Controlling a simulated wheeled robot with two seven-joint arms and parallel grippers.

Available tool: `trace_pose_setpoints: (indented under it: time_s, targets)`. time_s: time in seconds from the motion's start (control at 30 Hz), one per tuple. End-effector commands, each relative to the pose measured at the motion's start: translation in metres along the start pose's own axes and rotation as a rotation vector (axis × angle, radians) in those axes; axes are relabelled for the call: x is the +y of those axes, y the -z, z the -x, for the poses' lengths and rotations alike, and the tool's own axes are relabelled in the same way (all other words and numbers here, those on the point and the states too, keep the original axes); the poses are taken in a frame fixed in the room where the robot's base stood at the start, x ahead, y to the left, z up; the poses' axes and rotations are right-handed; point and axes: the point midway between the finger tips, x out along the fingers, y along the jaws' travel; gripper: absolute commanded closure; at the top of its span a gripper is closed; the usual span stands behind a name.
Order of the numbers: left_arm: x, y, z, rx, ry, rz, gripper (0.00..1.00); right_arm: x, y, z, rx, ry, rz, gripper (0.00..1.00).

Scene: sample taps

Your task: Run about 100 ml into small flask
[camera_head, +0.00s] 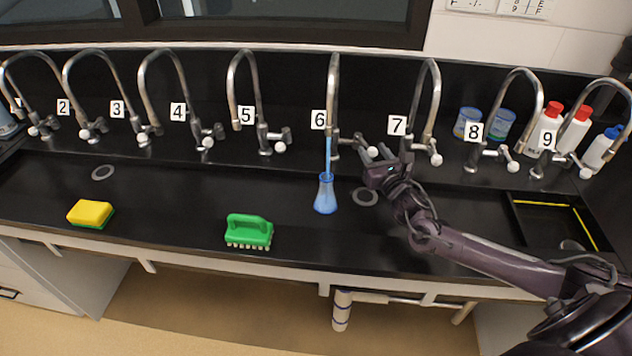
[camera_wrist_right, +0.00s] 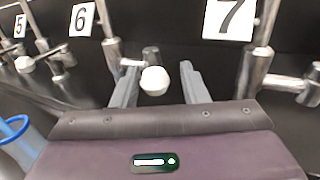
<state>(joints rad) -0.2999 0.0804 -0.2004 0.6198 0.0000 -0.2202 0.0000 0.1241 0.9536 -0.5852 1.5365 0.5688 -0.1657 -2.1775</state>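A small blue flask (camera_head: 325,197) stands upright on the black bench under the spout of tap 6 (camera_head: 333,95). A thin blue stream (camera_head: 328,155) runs from that spout into the flask's neck. The liquid level inside is too small to read. My right gripper (camera_head: 372,160) is at the tap's white handle knob (camera_head: 372,151). In the right wrist view the two fingers (camera_wrist_right: 158,88) are apart, with the white knob (camera_wrist_right: 154,80) between their tips and gaps on both sides. A blue rim (camera_wrist_right: 14,130), seemingly the flask's, shows at the left edge there. My left gripper is out of view.
Tap 7 (camera_head: 428,100) stands just right of the gripper. A green brush (camera_head: 249,231) and a yellow sponge (camera_head: 91,213) lie to the left. Bottles (camera_head: 552,125) and blue-lidded jars (camera_head: 468,124) stand back right. A dark sink (camera_head: 545,222) is at right.

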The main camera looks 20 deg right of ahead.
Motion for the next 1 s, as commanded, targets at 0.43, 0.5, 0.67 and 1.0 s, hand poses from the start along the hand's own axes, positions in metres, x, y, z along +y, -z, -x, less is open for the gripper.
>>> trace_pose_setpoints:
  time_s: [0.43, 0.5, 0.67, 1.0]
  targets:
    - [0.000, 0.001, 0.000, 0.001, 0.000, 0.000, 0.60, 0.000, 0.000, 0.000, 0.000, 0.000, 0.000, 0.60]
    - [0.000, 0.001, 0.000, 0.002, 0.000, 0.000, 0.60, 0.000, 0.000, 0.000, 0.000, 0.000, 0.000, 0.60]
    - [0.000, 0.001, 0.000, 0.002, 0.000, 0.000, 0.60, 0.006, 0.000, 0.000, -0.001, -0.001, -0.002, 0.60]
    - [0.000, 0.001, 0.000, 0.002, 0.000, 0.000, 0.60, 0.031, 0.000, -0.001, -0.001, -0.001, 0.000, 0.60]
